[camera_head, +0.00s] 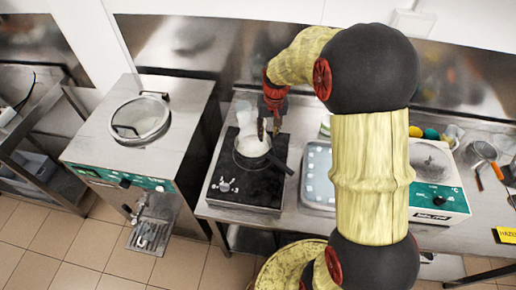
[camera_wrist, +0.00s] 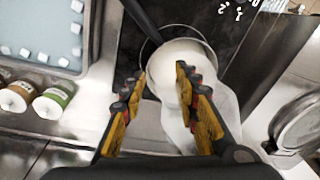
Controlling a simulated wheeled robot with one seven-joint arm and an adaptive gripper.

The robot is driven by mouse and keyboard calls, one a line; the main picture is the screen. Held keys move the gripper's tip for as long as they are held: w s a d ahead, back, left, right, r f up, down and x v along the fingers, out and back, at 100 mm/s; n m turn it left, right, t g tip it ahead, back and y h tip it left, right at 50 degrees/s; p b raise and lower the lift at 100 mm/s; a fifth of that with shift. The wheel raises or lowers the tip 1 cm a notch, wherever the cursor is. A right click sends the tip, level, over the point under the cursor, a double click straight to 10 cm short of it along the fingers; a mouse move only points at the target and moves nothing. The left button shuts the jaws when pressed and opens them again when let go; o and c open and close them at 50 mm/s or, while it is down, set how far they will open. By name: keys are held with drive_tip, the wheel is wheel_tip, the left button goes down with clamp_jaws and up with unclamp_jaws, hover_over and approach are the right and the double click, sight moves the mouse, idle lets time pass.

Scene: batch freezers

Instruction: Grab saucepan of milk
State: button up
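The saucepan of milk (camera_head: 253,146) stands on the black cooktop (camera_head: 238,190), its dark handle pointing to the lower right in the head view. In the wrist view the saucepan (camera_wrist: 180,58) shows white milk, and its black handle (camera_wrist: 141,18) runs to the upper left. My gripper (camera_head: 268,127) is above the pan in the head view. In the wrist view my gripper (camera_wrist: 158,82) is open, its two yellow-and-black fingers apart. The fingertips overlap the near part of the pan; I cannot tell their height above it. A pale translucent container (camera_wrist: 222,112) is partly hidden behind the right finger.
A batch freezer (camera_head: 140,120) with a round lid stands to the left. A tray with white cubes (camera_head: 318,172) lies right of the cooktop. Two small jars (camera_wrist: 36,98) stand near the tray. A second machine (camera_head: 438,192) stands further right.

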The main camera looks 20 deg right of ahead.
sight(266, 157)
drive_tip(key=shift+m+g, duration=0.4)
drive_tip(key=shift+g, duration=0.1)
drive_tip(key=f, duration=0.4)
drive_tip(key=w+d+f+p, duration=0.1)
drive_tip(key=f, duration=0.4)
drive_tip(key=w+d+f+p, duration=0.1)
drive_tip(key=f, duration=0.4)
drive_tip(key=shift+w+f, duration=0.15)
drive_tip(key=shift+f, duration=0.05)
drive_tip(key=shift+a, duration=0.1)
drive_tip(key=shift+c, duration=0.5)
clamp_jaws()
drive_tip(key=shift+w+r, duration=0.1)
